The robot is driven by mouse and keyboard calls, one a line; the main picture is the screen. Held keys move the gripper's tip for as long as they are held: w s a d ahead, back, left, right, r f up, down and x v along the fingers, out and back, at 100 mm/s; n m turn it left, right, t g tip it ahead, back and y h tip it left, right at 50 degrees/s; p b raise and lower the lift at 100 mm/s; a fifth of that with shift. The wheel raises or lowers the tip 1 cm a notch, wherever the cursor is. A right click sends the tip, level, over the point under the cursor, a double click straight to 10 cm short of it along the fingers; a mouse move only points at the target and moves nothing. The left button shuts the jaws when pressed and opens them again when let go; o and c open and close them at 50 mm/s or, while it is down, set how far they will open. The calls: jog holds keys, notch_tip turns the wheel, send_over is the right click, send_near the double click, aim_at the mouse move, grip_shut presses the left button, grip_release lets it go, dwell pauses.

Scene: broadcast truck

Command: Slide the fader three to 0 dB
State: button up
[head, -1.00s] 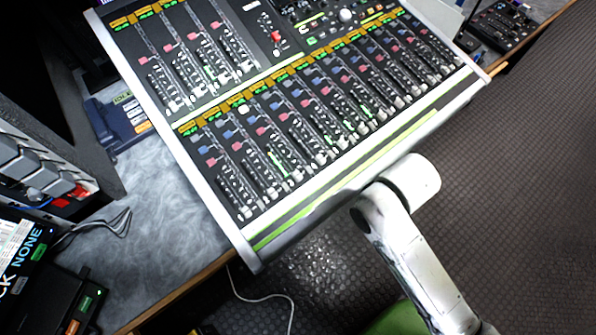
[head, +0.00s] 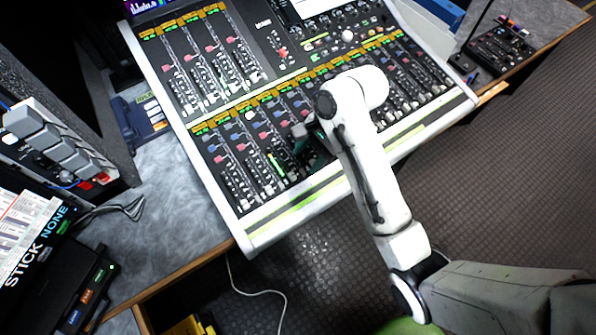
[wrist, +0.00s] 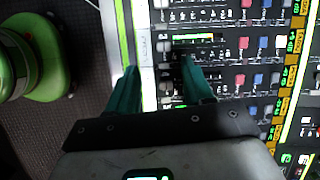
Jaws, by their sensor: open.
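The mixing console (head: 352,183) has a lower row of fader strips, also in the wrist view (wrist: 146,50). Several fader caps sit near the front ends of their slots, such as a cap (wrist: 163,28) in the wrist view. I cannot read which strip is fader three; it is probably among the left strips of the lower row (head: 262,166). My gripper (head: 303,138) hangs over the left-middle of that row. In the wrist view my gripper (wrist: 160,72) is open, its green fingers apart, one near the console's front edge, the other over the strips. Contact cannot be told.
An upper fader bank (head: 210,62) and a screen (head: 320,6) lie behind. A smaller black controller (head: 500,45) stands at the right. A blue desk unit (head: 142,115) is at the left. In the wrist view a green round object (wrist: 35,60) stands beyond the front edge.

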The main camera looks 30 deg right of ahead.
aim_at(291, 176)
jog(key=shift+m, duration=0.6)
jog(key=x, duration=0.9)
jog(key=shift+w+d+f, duration=0.15)
jog(key=shift+w+f, duration=0.1)
jog(key=shift+w, duration=0.1)
jog(key=shift+c, duration=0.2)
grip_shut()
